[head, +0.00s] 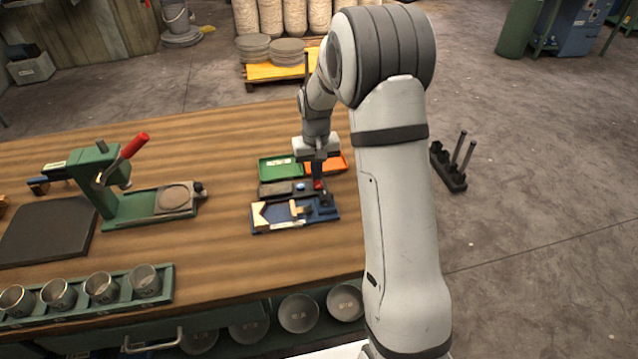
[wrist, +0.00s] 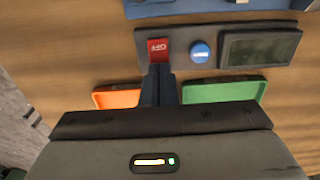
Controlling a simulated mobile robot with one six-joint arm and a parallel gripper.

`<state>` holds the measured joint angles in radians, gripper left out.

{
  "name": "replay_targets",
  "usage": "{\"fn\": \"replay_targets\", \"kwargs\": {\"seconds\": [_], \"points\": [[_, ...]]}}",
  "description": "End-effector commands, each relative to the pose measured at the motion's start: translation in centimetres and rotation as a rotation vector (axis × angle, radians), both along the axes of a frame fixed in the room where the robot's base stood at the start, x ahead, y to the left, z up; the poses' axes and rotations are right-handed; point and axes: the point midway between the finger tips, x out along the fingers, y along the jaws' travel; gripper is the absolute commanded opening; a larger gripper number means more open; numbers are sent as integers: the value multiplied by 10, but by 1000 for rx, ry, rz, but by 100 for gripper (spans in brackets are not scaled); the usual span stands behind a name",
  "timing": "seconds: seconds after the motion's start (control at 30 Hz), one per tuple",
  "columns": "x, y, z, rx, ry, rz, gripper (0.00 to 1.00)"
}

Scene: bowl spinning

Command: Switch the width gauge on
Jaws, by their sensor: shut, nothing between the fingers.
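The width gauge appears to be the dark box (head: 290,194) on the workbench, also in the wrist view (wrist: 218,72). It has a red switch (wrist: 158,47) with a small white marking I cannot read surely, a round blue button (wrist: 200,52) and a dark, blank-looking display (wrist: 258,48). My gripper (wrist: 159,70) is shut and empty, its fingertips pointing at the red switch and overlapping its lower edge in the wrist view. I cannot tell whether they touch it. In the head view my gripper (head: 318,179) is above the box's right end.
A green tray (wrist: 222,91) and an orange tray (wrist: 116,98) lie beside the box. A blue fixture (head: 328,215) with wooden pieces lies on its other side. A green press (head: 95,180) with a red handle stands at left. Metal cups (head: 103,288) line the front edge.

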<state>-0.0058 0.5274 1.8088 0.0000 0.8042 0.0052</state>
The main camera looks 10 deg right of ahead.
Motion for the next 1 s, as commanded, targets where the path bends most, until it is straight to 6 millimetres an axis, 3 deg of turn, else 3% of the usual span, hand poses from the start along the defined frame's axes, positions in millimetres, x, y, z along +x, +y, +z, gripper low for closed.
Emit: {"fn": "replay_targets", "kwargs": {"seconds": [0.33,1.0], "points": [[0,0,2,0,1,0,0],[0,0,56,0,0,-1,0]]}}
